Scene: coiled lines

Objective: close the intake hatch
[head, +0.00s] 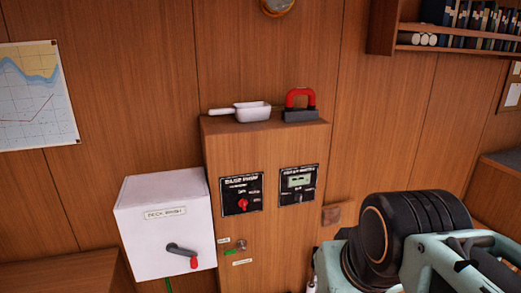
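I see nothing that I can clearly name as the intake hatch. A white box (165,227) hangs at the lower left, with a name plate whose lettering is too small to read surely. On its front is a dark lever with a red tip (187,256), pointing down to the right. Its front looks shut. My arm fills the lower right corner, and my gripper is not in view.
A wooden cabinet (285,245) beside the box carries two black control panels (241,193) and a small knob (240,245). On its top are a white scoop (252,111) and a red-handled block (300,105). A bookshelf (455,47) is at upper right.

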